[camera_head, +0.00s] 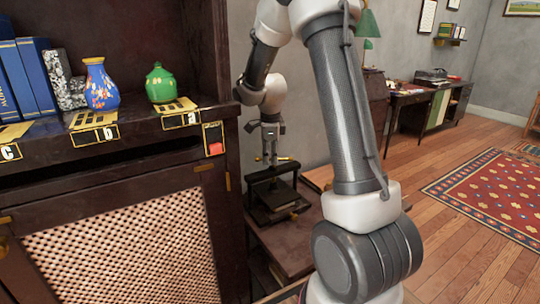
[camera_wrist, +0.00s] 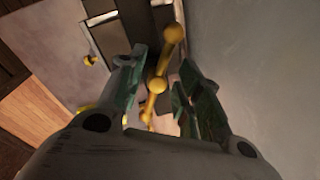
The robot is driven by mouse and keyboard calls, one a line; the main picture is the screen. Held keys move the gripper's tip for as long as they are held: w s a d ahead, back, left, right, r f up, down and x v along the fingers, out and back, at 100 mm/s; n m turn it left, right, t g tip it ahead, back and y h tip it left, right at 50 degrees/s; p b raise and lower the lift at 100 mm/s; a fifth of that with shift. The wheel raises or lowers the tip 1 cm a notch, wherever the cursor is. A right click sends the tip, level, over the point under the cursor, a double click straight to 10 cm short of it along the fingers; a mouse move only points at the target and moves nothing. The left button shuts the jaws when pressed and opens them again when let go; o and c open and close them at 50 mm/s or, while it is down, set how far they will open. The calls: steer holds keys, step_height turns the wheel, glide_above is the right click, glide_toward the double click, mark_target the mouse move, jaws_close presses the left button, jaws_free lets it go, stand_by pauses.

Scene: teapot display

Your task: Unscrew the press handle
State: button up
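The book press (camera_head: 277,190) is dark, with a flat plate and a frame, and stands on a low wooden table beside the cabinet. Its brass press handle (camera_wrist: 158,86) is a bar with round knobs; in the head view only small brass bits of it (camera_head: 262,159) show at the top of the press. My gripper (camera_head: 270,151) points down right above the handle. In the wrist view my gripper (camera_wrist: 164,98) is open, its two fingers on either side of the bar with gaps visible. I cannot tell how deep the handle sits between the fingers.
The dark cabinet (camera_head: 130,160) stands close left of my arm, bearing a blue vase (camera_head: 101,85), a green teapot (camera_head: 160,84), books (camera_head: 25,80) and a panel with a red button (camera_head: 215,148). A grey wall is close behind the press. Open floor lies right.

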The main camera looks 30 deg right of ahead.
steer(key=shift+f, duration=0.1)
jaws_close()
